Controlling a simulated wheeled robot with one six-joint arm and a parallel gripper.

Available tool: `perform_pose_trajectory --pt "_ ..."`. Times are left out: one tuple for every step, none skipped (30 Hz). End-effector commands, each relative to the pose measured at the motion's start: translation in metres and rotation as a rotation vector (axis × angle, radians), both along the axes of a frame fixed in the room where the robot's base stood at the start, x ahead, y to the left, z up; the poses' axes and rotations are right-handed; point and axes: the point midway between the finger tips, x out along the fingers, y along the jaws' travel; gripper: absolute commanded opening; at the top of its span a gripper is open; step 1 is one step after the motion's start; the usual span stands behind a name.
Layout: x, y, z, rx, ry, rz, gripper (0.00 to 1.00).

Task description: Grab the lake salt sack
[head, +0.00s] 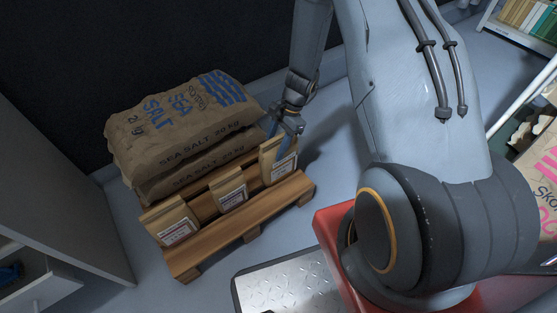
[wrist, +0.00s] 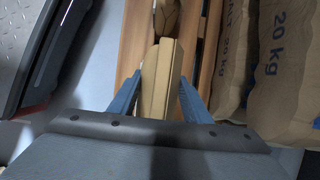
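Three small tan paper sacks stand along the front of a wooden pallet: a left one (head: 172,222), a middle one (head: 229,190) and a right one (head: 279,160). Each has a white label whose print is too small to read, so I cannot tell which is lake salt. My gripper (head: 284,127) is at the top of the right sack, pointing down. In the wrist view, the blue fingers of my gripper (wrist: 160,78) stand open on either side of that sack (wrist: 157,90), close to its faces. I cannot see clear contact. The sack stands upright on the pallet.
Large stacked sea salt sacks (head: 185,115) lie on the pallet (head: 240,222) right behind the small ones. A dark wall is behind them. A grey cabinet (head: 50,180) stands at left, and a metal tread plate (head: 290,285) lies in front. Bare floor separates pallet and cabinet.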

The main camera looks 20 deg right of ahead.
Motion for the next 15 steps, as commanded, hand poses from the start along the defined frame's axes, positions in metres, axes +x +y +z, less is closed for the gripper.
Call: perform_pose_trajectory --pt "0.0000 -0.0001 0.0002 0.000 0.000 0.000 0.17" --pt "0.0001 -0.0002 0.0001 0.000 0.000 0.000 0.12" --pt "0.0001 -0.0002 0.0001 0.000 0.000 0.000 0.05" --pt "0.0001 -0.0002 0.0001 0.000 0.000 0.000 0.00" --pt "0.0001 -0.0002 0.0001 0.000 0.000 0.000 0.00" --pt "0.0001 -0.0002 0.0001 0.000 0.000 0.000 0.00" --pt "0.0001 -0.0002 0.0002 0.000 0.000 0.000 0.00" --pt "0.0014 -0.0002 0.0016 0.001 -0.002 0.000 0.00" --pt "0.0014 -0.0002 0.0016 0.001 -0.002 0.000 0.00" --pt "0.0014 -0.0002 0.0016 0.001 -0.002 0.000 0.00" --pt "0.0014 -0.0002 0.0016 0.001 -0.002 0.000 0.00" --pt "0.0014 -0.0002 0.0016 0.001 -0.002 0.000 0.00" --pt "0.0014 -0.0003 0.0017 0.001 -0.002 0.000 0.00" --pt "0.0014 -0.0002 0.0019 0.001 -0.002 0.000 0.00" --pt "0.0015 -0.0002 0.0027 0.001 -0.003 0.000 0.00"
